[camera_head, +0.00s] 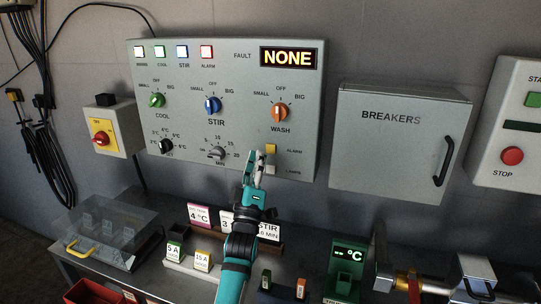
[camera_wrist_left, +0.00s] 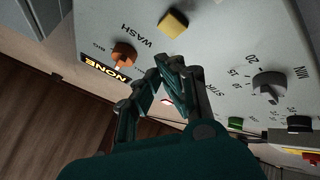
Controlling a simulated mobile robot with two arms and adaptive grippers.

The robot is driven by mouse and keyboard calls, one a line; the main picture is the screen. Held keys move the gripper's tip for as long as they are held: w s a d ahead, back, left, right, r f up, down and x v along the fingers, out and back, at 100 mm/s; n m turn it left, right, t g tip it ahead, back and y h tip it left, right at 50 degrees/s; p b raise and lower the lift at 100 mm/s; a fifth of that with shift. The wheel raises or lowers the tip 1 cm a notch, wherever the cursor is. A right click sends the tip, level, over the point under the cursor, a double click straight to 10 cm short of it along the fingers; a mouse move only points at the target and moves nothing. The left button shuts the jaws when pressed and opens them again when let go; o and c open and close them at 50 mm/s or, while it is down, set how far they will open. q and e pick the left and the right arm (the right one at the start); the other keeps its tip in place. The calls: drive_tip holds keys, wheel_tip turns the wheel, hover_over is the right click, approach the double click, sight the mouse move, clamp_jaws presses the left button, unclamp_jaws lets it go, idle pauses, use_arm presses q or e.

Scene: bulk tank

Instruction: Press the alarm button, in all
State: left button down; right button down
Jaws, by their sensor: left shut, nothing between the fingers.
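The alarm button (camera_head: 271,149) is a small yellow square on the lower right of the grey control panel (camera_head: 183,115), beside the word ALARM. In the left wrist view the yellow button (camera_wrist_left: 173,23) stands out from the panel, just beyond my fingertips. My left gripper (camera_head: 259,155) is shut and empty, its tips just left of and slightly below the button in the head view. A gap shows between the tips and the button in the left wrist view (camera_wrist_left: 168,68). The alarm lamp (camera_head: 207,51) at the panel's top looks white with a red frame. My right gripper is not in view.
The orange WASH knob (camera_head: 281,112) is above the button, and the grey MIN knob (camera_head: 217,153) is to its left. The fault display (camera_head: 289,57) reads NONE. The breakers box (camera_head: 398,150) stands right of the panel. Cards and holders (camera_head: 200,215) are on the bench below.

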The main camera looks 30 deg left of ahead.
sight(271, 149)
use_arm(q)
drive_tip(key=w, duration=0.2)
drive_tip(key=shift+w+a+b, duration=0.3)
drive_tip(key=shift+w+b, duration=0.05)
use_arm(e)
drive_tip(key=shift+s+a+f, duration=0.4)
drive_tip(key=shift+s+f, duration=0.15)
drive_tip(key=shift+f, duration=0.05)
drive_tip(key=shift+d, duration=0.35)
use_arm(q)
drive_tip(key=shift+w, duration=0.1)
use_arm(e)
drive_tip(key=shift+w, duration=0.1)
use_arm(q)
drive_tip(key=shift+w+a, duration=0.1)
drive_tip(key=shift+w, duration=0.2)
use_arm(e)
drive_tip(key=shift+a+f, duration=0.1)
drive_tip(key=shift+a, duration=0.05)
